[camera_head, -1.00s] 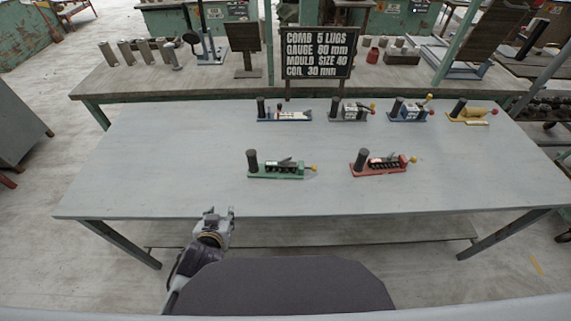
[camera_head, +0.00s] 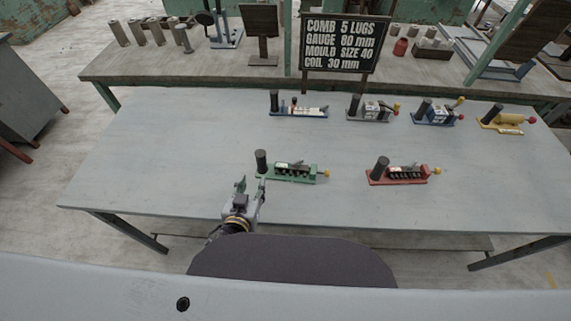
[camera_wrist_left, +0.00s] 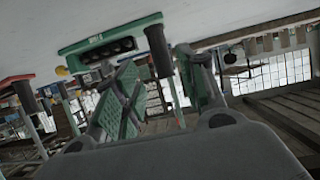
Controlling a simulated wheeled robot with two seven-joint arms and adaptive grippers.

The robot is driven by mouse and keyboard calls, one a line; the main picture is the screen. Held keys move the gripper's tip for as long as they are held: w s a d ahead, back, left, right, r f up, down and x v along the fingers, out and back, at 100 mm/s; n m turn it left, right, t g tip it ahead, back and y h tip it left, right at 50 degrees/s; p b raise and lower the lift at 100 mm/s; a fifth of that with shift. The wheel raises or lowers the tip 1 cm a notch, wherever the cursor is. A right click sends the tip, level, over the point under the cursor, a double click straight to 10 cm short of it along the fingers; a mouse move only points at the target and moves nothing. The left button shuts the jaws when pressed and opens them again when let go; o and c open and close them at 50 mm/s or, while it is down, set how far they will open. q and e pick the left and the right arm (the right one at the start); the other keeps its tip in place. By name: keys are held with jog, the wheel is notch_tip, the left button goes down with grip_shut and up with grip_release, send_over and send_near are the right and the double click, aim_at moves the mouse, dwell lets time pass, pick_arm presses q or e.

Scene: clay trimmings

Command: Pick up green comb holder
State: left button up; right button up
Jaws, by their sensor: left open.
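The green comb holder (camera_head: 297,178) lies on the grey table left of the red one, with a black upright post at its left end and a yellow knob at its right. My left gripper (camera_head: 251,186) is open and empty, at the near side of the post, over the table's front part. In the left wrist view the scene appears upside down. The green holder (camera_wrist_left: 97,48) and its black post lie beyond the open fingers (camera_wrist_left: 160,80), with the post between them in the picture; contact is not evident. My right gripper does not show.
A red holder (camera_head: 402,177) stands to the right. Blue (camera_head: 299,112), grey (camera_head: 370,115), another blue (camera_head: 434,118) and yellow (camera_head: 501,126) holders line the back. A black sign (camera_head: 340,43) stands behind them. The table's left side is clear.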

aim_at(261, 166)
pick_arm(q)
jog(key=shift+d+r, duration=0.1)
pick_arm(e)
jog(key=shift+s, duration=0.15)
pick_arm(q)
jog(key=shift+w, duration=0.15)
jog(key=shift+x, duration=1.3)
jog(key=shift+p+x, duration=0.35)
jog(key=shift+x, duration=2.5)
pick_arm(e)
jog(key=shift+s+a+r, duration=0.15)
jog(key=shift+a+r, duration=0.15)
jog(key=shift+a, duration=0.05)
pick_arm(q)
jog(key=shift+w, duration=0.15)
jog(key=shift+x, duration=0.8)
jog(key=shift+f+p+x, duration=0.2)
jog(key=shift+p+x, duration=0.1)
jog(key=shift+x, duration=0.65)
jog(key=shift+w+f, duration=0.35)
jog(key=shift+w, duration=0.2)
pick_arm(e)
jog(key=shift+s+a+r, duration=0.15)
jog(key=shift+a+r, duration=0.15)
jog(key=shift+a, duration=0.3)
